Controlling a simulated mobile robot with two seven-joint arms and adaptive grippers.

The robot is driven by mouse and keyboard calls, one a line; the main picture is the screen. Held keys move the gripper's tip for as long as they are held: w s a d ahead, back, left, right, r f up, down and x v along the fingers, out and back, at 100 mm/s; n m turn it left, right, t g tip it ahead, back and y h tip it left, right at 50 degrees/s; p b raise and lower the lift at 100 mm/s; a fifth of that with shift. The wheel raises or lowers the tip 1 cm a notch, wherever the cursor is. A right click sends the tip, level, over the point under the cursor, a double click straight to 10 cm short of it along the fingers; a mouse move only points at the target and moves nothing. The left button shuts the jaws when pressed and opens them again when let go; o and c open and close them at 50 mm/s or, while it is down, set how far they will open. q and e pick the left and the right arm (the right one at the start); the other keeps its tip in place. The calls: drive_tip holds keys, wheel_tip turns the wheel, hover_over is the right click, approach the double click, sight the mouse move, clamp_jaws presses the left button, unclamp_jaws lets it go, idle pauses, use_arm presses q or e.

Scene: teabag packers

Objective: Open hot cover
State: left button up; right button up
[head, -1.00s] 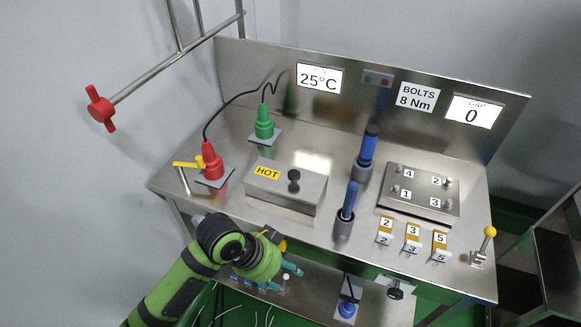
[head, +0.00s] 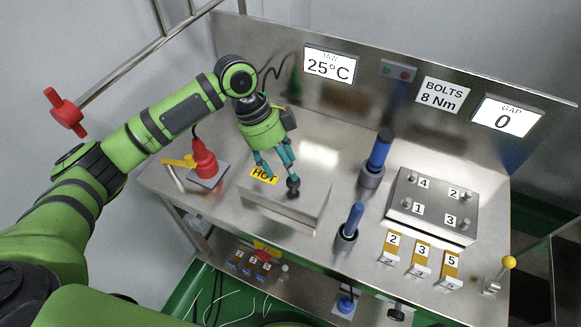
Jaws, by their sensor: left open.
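The hot cover (head: 285,203) is a brushed steel box lid with a yellow HOT label (head: 264,175) and a black knob (head: 293,186) on top. It sits flat on the steel bench. My left gripper (head: 277,171) is above the cover, pointing down, with its teal fingers apart. The fingers are near the label and the knob; I cannot tell whether one touches the knob. My right gripper is not in view.
A red connector (head: 203,160) stands left of the cover. Two blue-handled tools (head: 380,150) (head: 353,219) stand in holders to its right. A bolted plate (head: 434,205), numbered tags (head: 421,257) and a yellow-knobbed lever (head: 508,263) are further right. A red-handled valve (head: 65,112) is upper left.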

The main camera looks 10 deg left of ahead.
sight(290, 179)
use_arm(q)
drive_tip(key=x, duration=0.2)
drive_tip(key=shift+d+f, duration=0.2)
drive_tip(key=shift+f, duration=0.15)
drive_tip(key=shift+p+x, duration=0.35)
drive_tip(key=shift+x, duration=0.45)
drive_tip(key=shift+w, duration=0.15)
clamp_jaws()
drive_tip(key=shift+r, duration=0.1)
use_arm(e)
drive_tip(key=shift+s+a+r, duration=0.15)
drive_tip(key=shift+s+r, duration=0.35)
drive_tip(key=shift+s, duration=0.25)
